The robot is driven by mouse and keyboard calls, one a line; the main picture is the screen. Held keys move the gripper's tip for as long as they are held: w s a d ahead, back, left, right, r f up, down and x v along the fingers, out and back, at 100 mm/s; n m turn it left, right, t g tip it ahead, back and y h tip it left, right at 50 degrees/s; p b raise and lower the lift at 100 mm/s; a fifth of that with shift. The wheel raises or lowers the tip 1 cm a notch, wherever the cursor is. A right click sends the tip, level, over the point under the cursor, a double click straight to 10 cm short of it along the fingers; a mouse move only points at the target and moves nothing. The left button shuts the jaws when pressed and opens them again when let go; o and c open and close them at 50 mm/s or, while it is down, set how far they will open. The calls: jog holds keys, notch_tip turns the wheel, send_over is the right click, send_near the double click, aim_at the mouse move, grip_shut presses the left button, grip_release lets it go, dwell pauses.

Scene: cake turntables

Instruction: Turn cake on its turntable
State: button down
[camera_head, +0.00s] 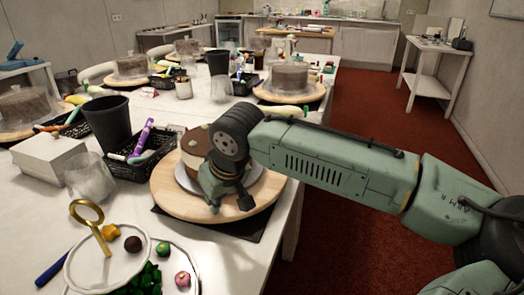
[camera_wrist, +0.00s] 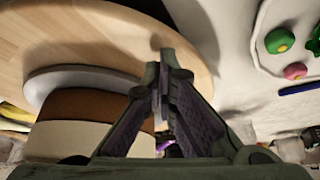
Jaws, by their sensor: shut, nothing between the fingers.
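The wooden turntable (camera_head: 172,190) sits near the table's right edge in the head view, on a dark mat (camera_head: 240,227). The cake (camera_head: 265,172) stands on a pale round board on it, partly hidden behind my gripper. My gripper (camera_head: 230,203) is low over the front part of the turntable, close to the cake's side. In the wrist view, my gripper (camera_wrist: 158,75) is shut and empty, its tips over the wooden turntable (camera_wrist: 120,22) near its rim. The cake (camera_wrist: 75,115) is beside the fingers on the left. I cannot tell whether the tips touch the wood.
A white plate (camera_head: 160,288) with small decorations and a gold ring-topped topper (camera_head: 90,222) is at the front. A black basket (camera_head: 138,168), dark cup (camera_head: 106,122) and white box (camera_head: 48,158) stand left of the turntable. Red floor (camera_head: 350,235) lies right of the table.

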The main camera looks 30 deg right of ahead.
aim_at(262, 193)
jog(key=shift+f, duration=0.2)
jog(key=shift+f+b, duration=0.25)
jog(key=shift+b, duration=0.05)
jog(key=shift+d+r+p, duration=0.15)
jog(key=shift+d+p, duration=0.2)
jog(key=shift+d, duration=0.1)
jog(key=shift+s+d+p, duration=0.2)
jog(key=shift+d+p, duration=0.1)
jog(key=shift+d, duration=0.6)
jog(key=shift+s+d+p, duration=0.15)
jog(key=shift+d+p, duration=0.2)
jog(key=shift+d, duration=0.6)
jog(key=shift+s+d+p, duration=0.2)
jog(key=shift+d+p, duration=0.1)
jog(key=shift+d, duration=0.6)
jog(key=d+p, duration=0.1)
jog(key=d, duration=0.1)
jog(key=w+d+p, duration=0.1)
jog(key=d, duration=0.2)
jog(key=shift+w+d, duration=0.1)
jog(key=shift+d, duration=0.5)
jog(key=shift+d, duration=0.1)
